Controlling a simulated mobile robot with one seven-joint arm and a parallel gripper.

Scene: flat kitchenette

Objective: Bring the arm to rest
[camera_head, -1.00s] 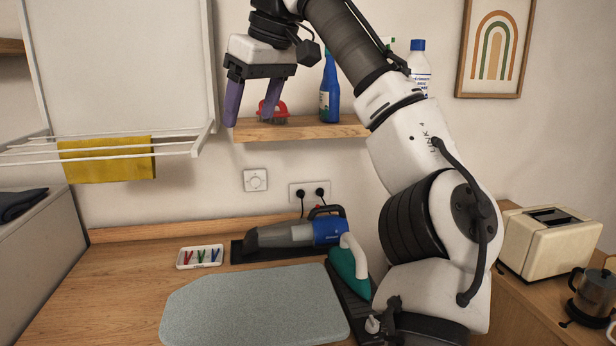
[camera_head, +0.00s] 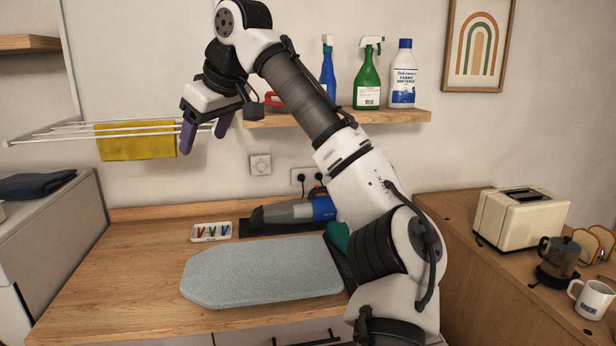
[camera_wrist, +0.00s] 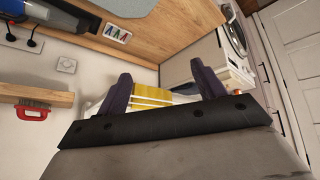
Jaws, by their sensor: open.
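My arm reaches up from the lower right of the head view and bends over towards the left. My gripper (camera_head: 205,135) hangs at the upper left with its two purple fingers apart and nothing between them. It is in front of the wall, left of the shelf and near the right end of the drying rack. In the wrist view my gripper (camera_wrist: 160,88) also shows open and empty, with a yellow cloth (camera_wrist: 150,96) seen beyond the fingers.
The wall shelf (camera_head: 400,115) holds spray bottles, a softener bottle (camera_head: 403,75) and a red-handled brush (camera_wrist: 32,113). The drying rack (camera_head: 60,133) with the yellow cloth is left. Below are an ironing board (camera_head: 262,272), a handheld vacuum (camera_head: 290,212) and a clip tray (camera_head: 211,232). A toaster (camera_head: 520,220) stands right.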

